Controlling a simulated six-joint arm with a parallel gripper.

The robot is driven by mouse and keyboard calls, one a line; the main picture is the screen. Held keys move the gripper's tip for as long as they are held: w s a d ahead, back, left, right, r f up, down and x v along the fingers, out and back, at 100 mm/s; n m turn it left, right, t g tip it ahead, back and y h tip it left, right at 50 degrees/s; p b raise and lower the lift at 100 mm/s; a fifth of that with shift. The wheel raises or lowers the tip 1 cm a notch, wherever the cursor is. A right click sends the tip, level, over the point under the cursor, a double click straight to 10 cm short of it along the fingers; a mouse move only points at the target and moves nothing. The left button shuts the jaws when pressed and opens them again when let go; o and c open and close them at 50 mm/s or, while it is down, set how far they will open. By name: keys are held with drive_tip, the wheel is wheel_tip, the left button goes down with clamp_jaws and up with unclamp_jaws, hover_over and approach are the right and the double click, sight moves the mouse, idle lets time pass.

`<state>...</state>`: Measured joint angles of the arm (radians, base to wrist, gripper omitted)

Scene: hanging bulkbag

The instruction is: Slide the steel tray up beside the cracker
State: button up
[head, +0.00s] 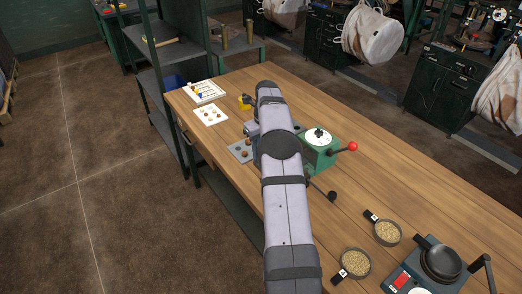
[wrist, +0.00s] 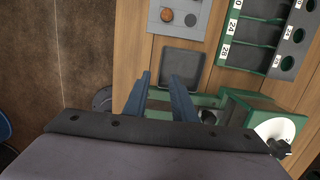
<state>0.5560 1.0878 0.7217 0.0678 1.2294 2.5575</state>
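In the wrist view, a small square dark grey tray with a raised rim (wrist: 196,51), likely the steel tray, lies flat on the wooden bench. My gripper (wrist: 162,76) is open, its two blue fingers apart with nothing seen between them. The right finger overlaps the tray's lower left part; I cannot tell whether it touches. Green machinery, perhaps the cracker (wrist: 236,107), lies below and right of the tray. In the head view, a green machine with a white dial and red-knobbed lever (head: 318,152) stands right of my arm, which hides my gripper and the tray.
A grey plate with round wells (wrist: 207,8) lies above the tray, one well holding a brown nut. A green numbered rack (wrist: 250,32) is to its right. The bench edge is close on the left. Two pans of grain (head: 355,263) and a scale (head: 410,280) stand at the near end.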

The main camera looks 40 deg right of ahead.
idle(0.4)
drive_tip(key=shift+w+f+p, duration=0.2)
drive_tip(key=shift+f+p, duration=0.35)
drive_tip(key=shift+f, duration=1.25)
drive_tip(key=shift+w+f+p, duration=0.2)
drive_tip(key=shift+f+p, duration=0.35)
drive_tip(key=shift+f, duration=1.25)
clamp_jaws()
